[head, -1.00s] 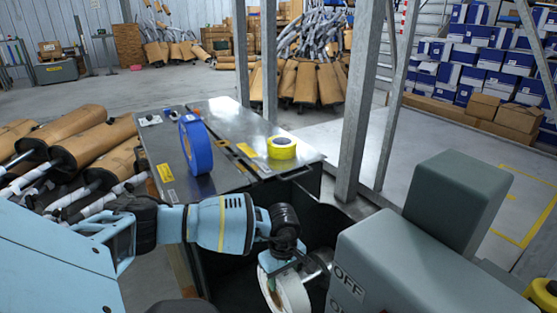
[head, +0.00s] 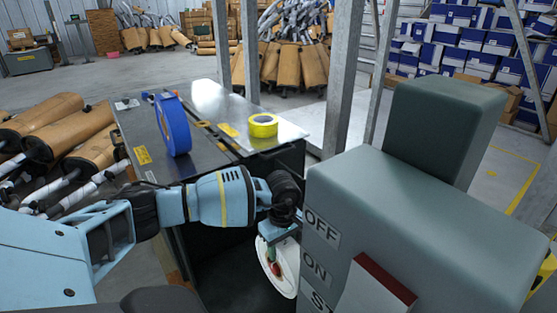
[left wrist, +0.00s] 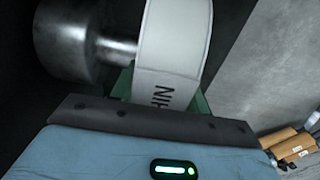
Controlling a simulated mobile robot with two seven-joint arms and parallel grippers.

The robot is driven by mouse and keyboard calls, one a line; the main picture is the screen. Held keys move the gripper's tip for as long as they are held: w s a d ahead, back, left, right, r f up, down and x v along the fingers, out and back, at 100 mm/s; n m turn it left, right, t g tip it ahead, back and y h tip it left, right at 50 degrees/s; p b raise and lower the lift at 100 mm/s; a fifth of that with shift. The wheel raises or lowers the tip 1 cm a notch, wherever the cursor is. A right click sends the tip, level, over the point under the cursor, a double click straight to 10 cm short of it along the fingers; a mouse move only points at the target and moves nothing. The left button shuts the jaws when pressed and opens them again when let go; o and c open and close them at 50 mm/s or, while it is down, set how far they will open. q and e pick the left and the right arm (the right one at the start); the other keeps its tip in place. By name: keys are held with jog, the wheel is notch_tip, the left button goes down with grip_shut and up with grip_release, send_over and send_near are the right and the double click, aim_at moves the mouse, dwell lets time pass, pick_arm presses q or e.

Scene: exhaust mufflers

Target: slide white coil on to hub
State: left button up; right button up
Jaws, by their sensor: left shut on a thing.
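The white coil (head: 288,262) hangs on edge below my left wrist in the head view, beside the grey switch box. My left gripper (head: 272,258) is shut on its rim. In the left wrist view the coil (left wrist: 175,42) stands above the gripper's dark front edge, with green finger parts on both sides. The hub, a shiny metal cylinder with a narrower shaft (left wrist: 72,42), is just left of the coil there. The shaft meets the coil's left edge in the picture; I cannot tell whether it enters the coil. The hub is hidden in the head view.
The grey switch box (head: 400,220) with OFF and ON labels stands close right of the gripper. A blue coil (head: 172,125) and a yellow coil (head: 263,125) are on the dark cabinet top (head: 205,135). Metal posts (head: 345,75) rise behind. Mufflers (head: 60,120) lie at left.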

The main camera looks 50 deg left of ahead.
pick_arm(q)
jog(key=shift+w+d+b, duration=0.15)
jog(key=shift+w+b, duration=0.65)
jog(key=shift+w, duration=0.45)
jog(key=shift+w+d+b, duration=0.1)
jog(key=shift+w+b, duration=0.7)
jog(key=shift+w, duration=0.4)
jog(key=shift+w+r, duration=0.1)
